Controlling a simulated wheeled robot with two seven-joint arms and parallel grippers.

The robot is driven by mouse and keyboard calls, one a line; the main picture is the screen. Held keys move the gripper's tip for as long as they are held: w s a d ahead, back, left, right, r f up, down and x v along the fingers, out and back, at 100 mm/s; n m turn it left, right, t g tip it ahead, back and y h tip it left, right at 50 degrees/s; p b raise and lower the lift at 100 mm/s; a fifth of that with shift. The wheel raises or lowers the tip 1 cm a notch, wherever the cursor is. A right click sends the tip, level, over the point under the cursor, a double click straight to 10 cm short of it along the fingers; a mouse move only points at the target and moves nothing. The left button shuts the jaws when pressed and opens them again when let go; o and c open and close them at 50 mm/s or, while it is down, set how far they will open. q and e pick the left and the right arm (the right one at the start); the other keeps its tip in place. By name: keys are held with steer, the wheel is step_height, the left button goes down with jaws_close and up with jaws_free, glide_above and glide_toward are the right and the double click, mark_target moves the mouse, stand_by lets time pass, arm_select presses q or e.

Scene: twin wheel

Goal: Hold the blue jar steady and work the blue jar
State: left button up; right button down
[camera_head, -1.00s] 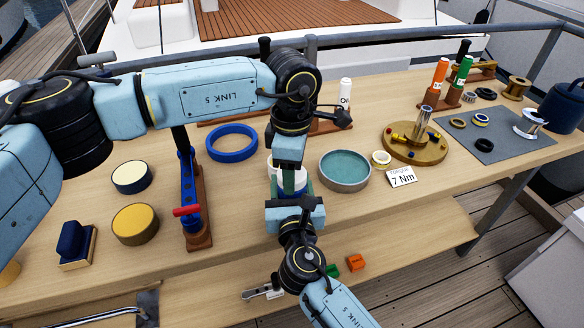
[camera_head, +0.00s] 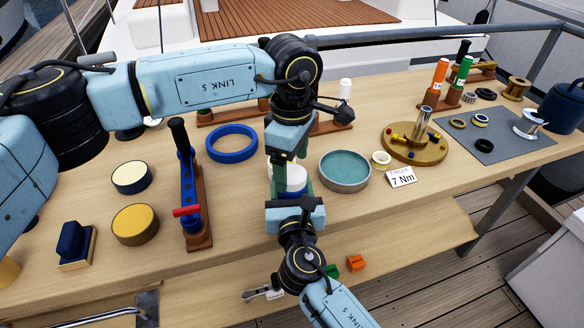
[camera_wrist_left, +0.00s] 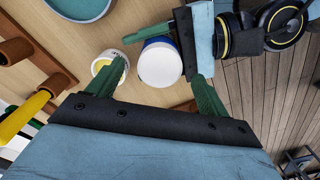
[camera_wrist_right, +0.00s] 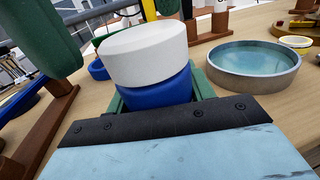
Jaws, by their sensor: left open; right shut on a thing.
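The blue jar (camera_wrist_right: 158,92) stands upright with a wide white lid (camera_wrist_right: 145,52) on it. My right gripper (camera_wrist_right: 160,98) is shut on its blue body, a green finger on each side. From above, in the left wrist view, the white lid (camera_wrist_left: 160,65) hides most of the jar. My left gripper (camera_wrist_left: 157,85) is open above the lid, its green fingers apart and not closed on it. In the head view, my left gripper (camera_head: 284,168) comes down over the jar and partly hides the lid.
A grey dish with teal inside (camera_head: 345,170) stands close right of the jar. A blue ring (camera_head: 232,144) lies behind left. A blue tool on a wooden stand (camera_head: 189,185) is at left. A torque card (camera_head: 402,177) stands at right.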

arm_select(q)
step_height(320, 180, up, 10)
stand_by(0.3)
arm_select(e)
steer(key=shift+c, duration=2.4)
jaws_free()
arm_select(q)
steer(key=shift+r+p, duration=0.45)
steer(key=shift+p, duration=0.05)
arm_select(e)
steer(key=s+d, duration=0.1)
steer(key=s, duration=1.2)
steer(key=shift+s, duration=0.2)
arm_select(q)
steer(key=shift+s+f, duration=0.1)
arm_select(e)
steer(key=shift+d, duration=0.1)
